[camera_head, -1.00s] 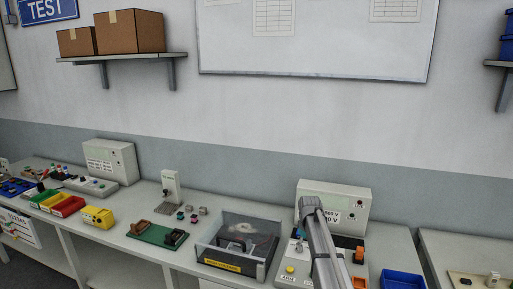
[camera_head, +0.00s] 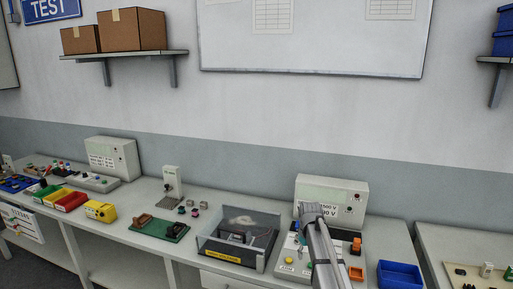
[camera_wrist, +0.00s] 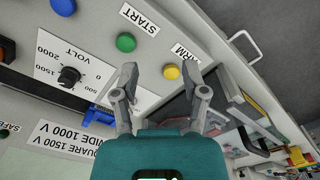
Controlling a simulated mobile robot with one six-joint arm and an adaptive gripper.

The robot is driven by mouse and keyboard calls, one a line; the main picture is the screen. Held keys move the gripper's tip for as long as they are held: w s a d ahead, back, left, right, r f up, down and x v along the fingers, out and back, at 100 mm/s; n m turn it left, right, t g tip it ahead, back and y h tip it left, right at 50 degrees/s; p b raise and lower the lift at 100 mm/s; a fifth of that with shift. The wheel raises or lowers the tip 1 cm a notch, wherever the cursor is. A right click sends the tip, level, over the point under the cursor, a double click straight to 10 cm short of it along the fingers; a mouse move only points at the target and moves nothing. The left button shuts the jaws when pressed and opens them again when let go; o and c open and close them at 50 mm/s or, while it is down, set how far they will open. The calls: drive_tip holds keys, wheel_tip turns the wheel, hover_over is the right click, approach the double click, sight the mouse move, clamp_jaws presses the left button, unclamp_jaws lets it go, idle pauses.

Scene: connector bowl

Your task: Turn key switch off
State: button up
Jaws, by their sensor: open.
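In the wrist view my gripper (camera_wrist: 160,82) is open above a light grey control panel (camera_wrist: 100,20), with nothing between its fingertips. A yellow button (camera_wrist: 171,72) and a green button (camera_wrist: 126,42) show near the fingertips. A black volt knob (camera_wrist: 69,76) on a white dial is to the left. A blue part (camera_wrist: 98,115) sits beside the left finger, partly hidden; I cannot tell whether it belongs to the key switch. No key is clearly visible. In the head view my arm covers part of the panel (camera_head: 280,274).
The panel's grey cabinet (camera_head: 340,190) rises behind it. A clear-sided box (camera_head: 238,238) with a yellow label stands left of the panel.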

drive_tip(key=s+a+f+m+b, duration=0.1)
drive_tip(key=s+f+b, duration=0.3)
drive_tip(key=s, duration=0.8)
drive_tip(key=s+f+m+b, duration=0.3)
drive_tip(key=s+f+b, duration=0.1)
drive_tip(key=s, duration=0.8)
drive_tip(key=shift+s+a+f+m, duration=0.3)
drive_tip(key=shift+s+a+m, duration=0.05)
drive_tip(key=shift+s+m, duration=0.05)
